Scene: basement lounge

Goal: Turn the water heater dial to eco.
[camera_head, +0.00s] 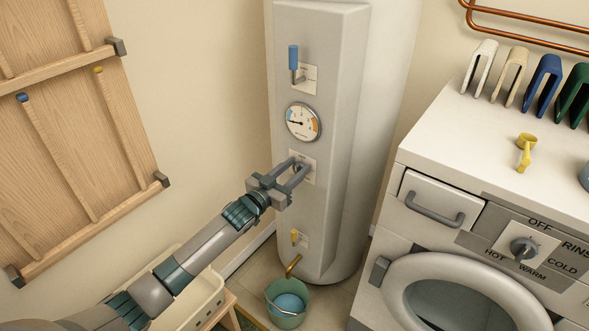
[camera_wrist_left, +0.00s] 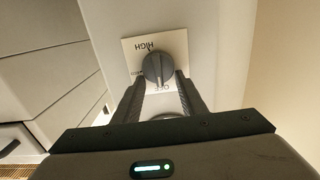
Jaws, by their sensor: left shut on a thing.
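The tall pale water heater (camera_head: 345,110) stands in the middle of the head view. Its dial plate (camera_head: 306,160) is on the front, below the round gauge, with my left gripper (camera_head: 298,172) in front of it. In the left wrist view, the grey dial (camera_wrist_left: 157,68) sits on a cream plate (camera_wrist_left: 176,44) with HIGH upside down; other small lettering is partly covered. My left gripper's fingers (camera_wrist_left: 158,88) are shut on the dial, one on each side. The pointer's exact setting is hard to read. My right gripper is not in view.
Above the dial are a round gauge (camera_head: 303,122) and a blue-handled lever (camera_head: 293,60). Below are a yellow-handled tap (camera_head: 294,237) and a green bucket (camera_head: 288,304). A washing machine (camera_head: 420,160) stands close on the right, a white basket (camera_head: 190,300) at lower left.

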